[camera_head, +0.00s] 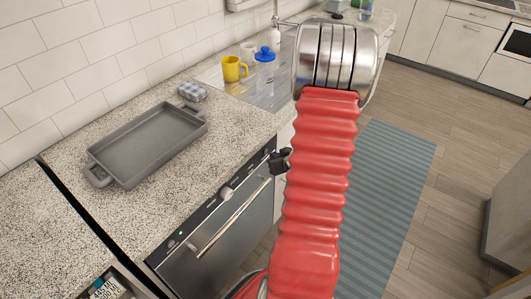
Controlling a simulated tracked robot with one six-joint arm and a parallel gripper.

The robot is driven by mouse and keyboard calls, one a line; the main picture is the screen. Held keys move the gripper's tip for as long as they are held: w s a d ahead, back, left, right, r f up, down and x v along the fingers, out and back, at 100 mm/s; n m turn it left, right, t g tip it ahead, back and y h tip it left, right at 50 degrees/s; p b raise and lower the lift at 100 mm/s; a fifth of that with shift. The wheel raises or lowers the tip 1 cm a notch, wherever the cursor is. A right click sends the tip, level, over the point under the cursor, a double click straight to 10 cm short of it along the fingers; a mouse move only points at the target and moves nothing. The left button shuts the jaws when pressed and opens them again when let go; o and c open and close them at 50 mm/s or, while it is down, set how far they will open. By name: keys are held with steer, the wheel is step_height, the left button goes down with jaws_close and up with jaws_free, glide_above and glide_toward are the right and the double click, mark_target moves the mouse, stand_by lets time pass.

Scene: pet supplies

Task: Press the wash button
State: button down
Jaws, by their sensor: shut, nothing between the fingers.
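The dishwasher (222,241) is built in under the speckled counter, with a dark control strip along its top edge and a long metal handle (232,217) below it. A pale round knob (226,193) sits midway along the strip. Which marking is the wash button is too small to tell. My black gripper (279,160) is shut and empty. In the picture it lies at the right end of the control strip; whether it touches the panel cannot be told. My red arm hides what is behind it.
A grey baking tray (151,143) lies on the counter above the dishwasher. A blue-grey mat (389,180) covers the floor to the right.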

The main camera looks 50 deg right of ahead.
steer(key=shift+w, duration=0.1)
stand_by(0.4)
steer(key=shift+w, duration=0.3)
steer(key=shift+w+a, duration=0.1)
steer(key=shift+w, duration=0.35)
stand_by(0.9)
steer(key=shift+s, duration=0.9)
steer(key=s, duration=0.5)
steer(key=shift+d, duration=0.3)
stand_by(0.3)
stand_by(0.8)
